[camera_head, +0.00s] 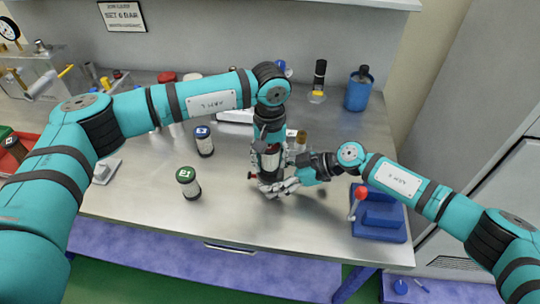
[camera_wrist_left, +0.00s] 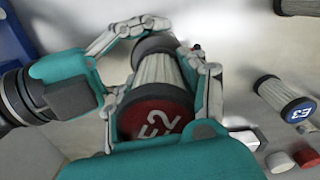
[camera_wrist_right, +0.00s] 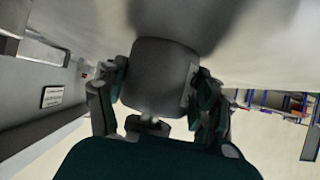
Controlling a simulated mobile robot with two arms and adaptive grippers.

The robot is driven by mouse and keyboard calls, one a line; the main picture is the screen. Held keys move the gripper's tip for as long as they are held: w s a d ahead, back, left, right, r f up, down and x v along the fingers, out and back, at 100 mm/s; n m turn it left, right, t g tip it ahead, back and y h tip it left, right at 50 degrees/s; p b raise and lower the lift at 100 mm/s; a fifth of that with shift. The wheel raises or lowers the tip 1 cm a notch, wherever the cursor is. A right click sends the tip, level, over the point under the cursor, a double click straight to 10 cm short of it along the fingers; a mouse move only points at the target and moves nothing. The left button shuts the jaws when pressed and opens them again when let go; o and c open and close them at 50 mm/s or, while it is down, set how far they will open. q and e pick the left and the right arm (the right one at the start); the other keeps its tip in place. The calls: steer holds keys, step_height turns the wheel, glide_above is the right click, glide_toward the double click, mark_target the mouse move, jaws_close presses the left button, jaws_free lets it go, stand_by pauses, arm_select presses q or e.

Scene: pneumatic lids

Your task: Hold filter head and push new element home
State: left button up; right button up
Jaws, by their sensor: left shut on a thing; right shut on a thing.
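The E2 filter element, with a red cap (camera_wrist_left: 155,120) and pale pleated body, is between the fingers of my left gripper (camera_wrist_left: 160,100), shut on it. In the head view the element (camera_head: 269,161) is above the bench, under my left gripper. A dark grey filter head (camera_wrist_right: 165,75) is between the fingers of my right gripper (camera_wrist_right: 155,100), shut on it. In the left wrist view the element's far end meets the dark head (camera_wrist_left: 155,45); I cannot tell how deep it sits. My right gripper (camera_head: 278,184) mostly hides the head in the head view.
Blue-capped element E3 (camera_head: 203,140) and green-capped E1 (camera_head: 188,183) stand left of the grippers. A blue fixture (camera_head: 380,222) with a red-knobbed lever is at right. A blue cup (camera_head: 358,92) and a dark-topped bottle (camera_head: 319,80) stand behind. The front-left bench is mostly clear.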

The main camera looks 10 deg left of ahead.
arm_select(q)
steer(key=shift+d+f, duration=0.1)
steer(key=shift+f, duration=0.65)
arm_select(e)
steer(key=shift+s+f, duration=0.1)
arm_select(q)
steer(key=o, duration=1.2)
steer(key=shift+o, duration=0.2)
steer(key=shift+r, duration=0.1)
steer(key=shift+r, duration=3.45)
step_height(320, 180, up, 12)
